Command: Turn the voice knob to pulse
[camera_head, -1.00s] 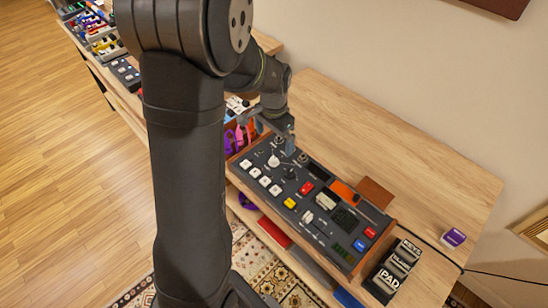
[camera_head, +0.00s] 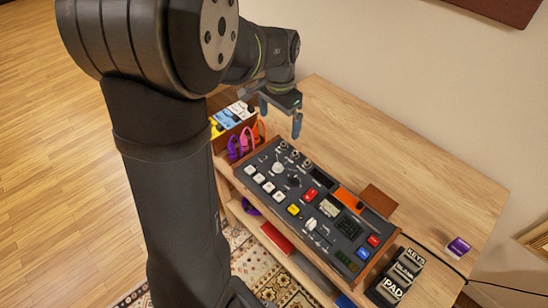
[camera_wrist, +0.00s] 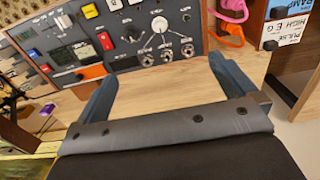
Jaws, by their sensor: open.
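The dark control panel (camera_head: 268,198) lies in a wooden case on the desk. A large white knob (camera_head: 277,170) is at its left part, with a dark knob (camera_head: 293,181) beside it. Several small round controls (camera_head: 295,153) line the back edge. The wrist view also shows the white knob (camera_wrist: 160,24) and the small controls (camera_wrist: 166,56). The labels are too small to read, so I cannot tell which is the voice knob or where it points. My gripper (camera_head: 281,116) is open and empty, above and behind the panel's back left, apart from it.
Purple, pink and orange cables (camera_head: 247,140) and a row of small boxes (camera_head: 232,116) stand left of the panel. Labelled black pedals (camera_head: 402,272) and a purple box (camera_head: 457,247) are at the right. Bare desk (camera_head: 400,150) lies behind the panel.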

